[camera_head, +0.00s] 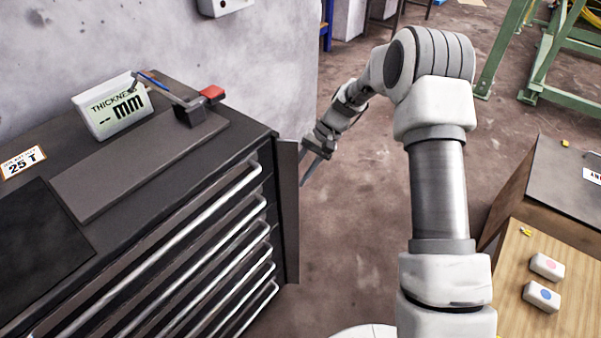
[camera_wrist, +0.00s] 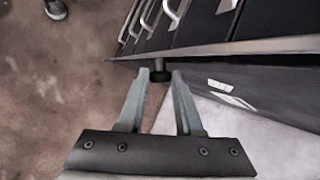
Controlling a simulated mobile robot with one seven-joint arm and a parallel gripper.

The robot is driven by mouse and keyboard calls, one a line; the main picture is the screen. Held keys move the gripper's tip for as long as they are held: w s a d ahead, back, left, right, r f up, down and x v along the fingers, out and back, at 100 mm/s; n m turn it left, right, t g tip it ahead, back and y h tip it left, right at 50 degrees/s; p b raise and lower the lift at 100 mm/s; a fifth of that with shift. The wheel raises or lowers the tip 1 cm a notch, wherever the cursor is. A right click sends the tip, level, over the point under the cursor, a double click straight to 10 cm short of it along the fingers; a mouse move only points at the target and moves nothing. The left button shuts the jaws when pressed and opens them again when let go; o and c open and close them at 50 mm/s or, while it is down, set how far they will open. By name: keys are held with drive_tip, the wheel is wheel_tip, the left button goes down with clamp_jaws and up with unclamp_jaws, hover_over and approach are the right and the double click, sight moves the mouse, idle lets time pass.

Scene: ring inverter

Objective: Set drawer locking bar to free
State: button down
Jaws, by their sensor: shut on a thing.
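The drawer locking bar (camera_head: 288,212) is a tall, dark, narrow upright flap at the right front corner of the drawer cabinet (camera_head: 262,138). It stands out from the corner, beside the drawer fronts. My gripper (camera_head: 307,172) is at the bar's right side, near its upper part. In the wrist view, the fingers (camera_wrist: 161,78) are on either side of a small dark knob (camera_wrist: 160,75) on a short stem, and are shut on it. The stem meets the edge of a dark panel. The head view does not show the knob clearly.
Silver drawer handles (camera_head: 213,228) run along the cabinet front, left of the bar. A thickness display (camera_head: 112,105) and a red-ended tool (camera_head: 211,93) are on top. A wooden table (camera_head: 510,300) with two small button boxes stands at right. Bare floor (camera_head: 350,230) lies between.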

drive_tip(key=shift+w+a+n+g+h+p, duration=0.25)
drive_tip(key=shift+n+g+h, duration=0.1)
drive_tip(key=shift+n, duration=0.45)
drive_tip(key=shift+w+a+n+g+h+p, duration=0.1)
drive_tip(key=shift+w+a+n+g+h, duration=0.25)
drive_tip(key=shift+n, duration=0.45)
drive_tip(key=shift+w+a+n+g+h+p, duration=0.2)
drive_tip(key=shift+n+g, duration=0.2)
drive_tip(key=shift+n, duration=0.4)
drive_tip(key=c, duration=0.6)
unclamp_jaws()
drive_tip(key=shift+s, duration=0.1)
